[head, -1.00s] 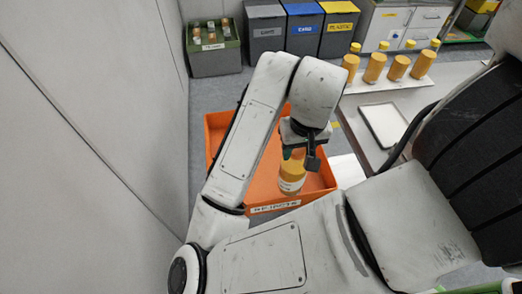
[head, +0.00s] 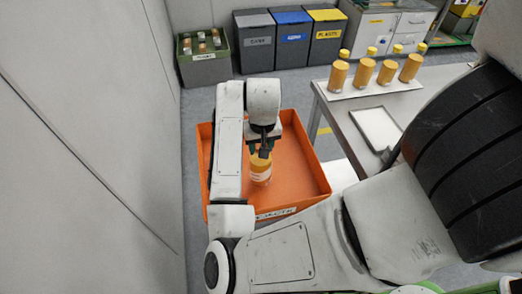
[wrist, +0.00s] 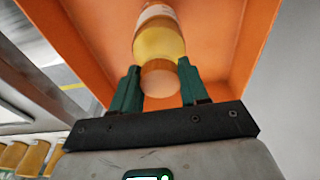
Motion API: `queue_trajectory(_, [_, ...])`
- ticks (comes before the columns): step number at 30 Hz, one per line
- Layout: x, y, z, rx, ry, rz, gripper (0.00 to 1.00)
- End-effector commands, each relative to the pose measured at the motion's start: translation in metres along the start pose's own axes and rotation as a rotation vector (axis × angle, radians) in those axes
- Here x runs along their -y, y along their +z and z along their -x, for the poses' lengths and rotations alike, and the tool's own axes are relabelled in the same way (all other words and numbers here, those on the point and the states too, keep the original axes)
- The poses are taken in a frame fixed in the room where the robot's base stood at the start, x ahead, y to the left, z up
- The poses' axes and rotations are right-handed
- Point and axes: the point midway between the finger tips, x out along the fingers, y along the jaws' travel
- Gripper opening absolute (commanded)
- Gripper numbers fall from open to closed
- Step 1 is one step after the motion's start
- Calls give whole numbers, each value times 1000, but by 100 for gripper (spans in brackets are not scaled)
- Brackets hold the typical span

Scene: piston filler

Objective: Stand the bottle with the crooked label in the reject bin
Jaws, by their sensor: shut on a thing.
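The bottle (head: 260,170), with orange-yellow contents and a white label, is in my gripper (head: 262,150) over the orange reject bin (head: 305,163). In the wrist view, my gripper (wrist: 159,88) has its green fingers on either side of the bottle's round cap (wrist: 160,78). The yellow body (wrist: 158,42) extends away from the gripper toward the bin floor. The bin (wrist: 85,45) surrounds it in that view. The bottle looks nearly upright. I cannot tell whether its base touches the bin floor, nor how the label sits.
Several similar bottles (head: 387,71) stand on a white strip on the table (head: 345,120), right of the bin. A white tray (head: 376,128) lies on that table. A grey wall (head: 80,150) runs close on the left. The bin's right side is empty.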

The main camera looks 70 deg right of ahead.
Motion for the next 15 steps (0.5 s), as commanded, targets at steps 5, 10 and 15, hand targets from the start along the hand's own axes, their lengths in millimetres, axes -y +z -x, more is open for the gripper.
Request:
queue_trajectory(5, [0,4,-23,1,1,1,0])
queue_trajectory(10, [0,4,-29,-1,1,1,0])
queue_trajectory(15, [0,4,-29,-1,1,0,0])
